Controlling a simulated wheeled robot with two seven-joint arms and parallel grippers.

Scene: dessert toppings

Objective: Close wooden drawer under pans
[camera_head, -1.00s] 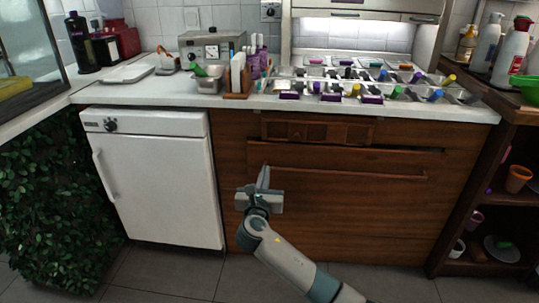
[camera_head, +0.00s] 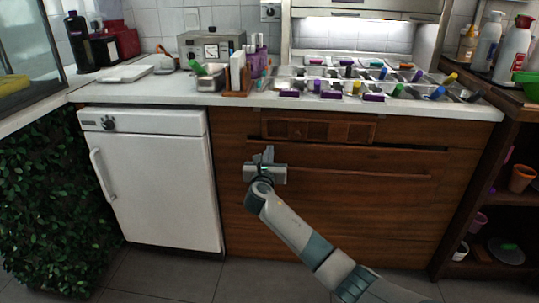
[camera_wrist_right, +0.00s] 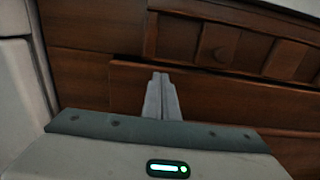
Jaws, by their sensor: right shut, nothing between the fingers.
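The wooden drawer (camera_head: 340,205) is the large front with a long horizontal handle bar, below the counter that holds the topping pans (camera_head: 345,85). A dark gap shows along its top edge, so it stands slightly out. My right gripper (camera_head: 267,152) is in front of the drawer's upper left part. In the right wrist view the fingers (camera_wrist_right: 160,92) are together, with nothing between them, and overlap the drawer's upper edge (camera_wrist_right: 215,92). I cannot tell whether they touch it. My left gripper is not in view.
A white mini fridge (camera_head: 158,180) stands left of the drawer. A narrow slatted wood panel (camera_head: 318,130) is above the drawer. Open shelves (camera_head: 490,225) with cups are at the right. The floor in front is clear.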

